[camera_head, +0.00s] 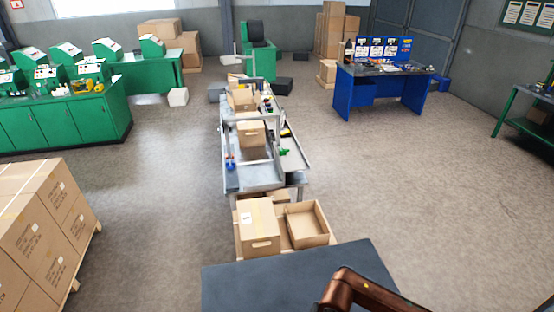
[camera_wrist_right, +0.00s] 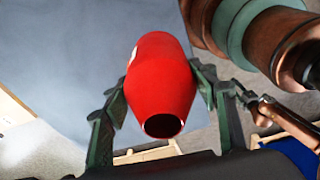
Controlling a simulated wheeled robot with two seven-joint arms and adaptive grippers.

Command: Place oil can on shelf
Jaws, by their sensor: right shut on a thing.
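The oil can (camera_wrist_right: 160,80) is a red, rounded body with a dark round opening at its lower end in the right wrist view. My right gripper (camera_wrist_right: 163,92) is shut on it, with one dark green finger on each side. The can is tilted in the picture, and its far end is partly out of sight. The head view shows only a copper-coloured link of my arm at the bottom edge, not the can. I cannot tell which piece of furniture is the shelf; a green bench (camera_head: 520,138) with a lower level stands at the right edge.
Cardboard boxes (camera_head: 258,228) stand at the front end of a long metal workbench (camera_head: 262,176). A blue desk (camera_head: 352,96) is at the back right. Green cabinets (camera_head: 60,128) and a stack of cartons (camera_head: 40,225) are at the left. Open floor (camera_head: 420,190) lies at the right.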

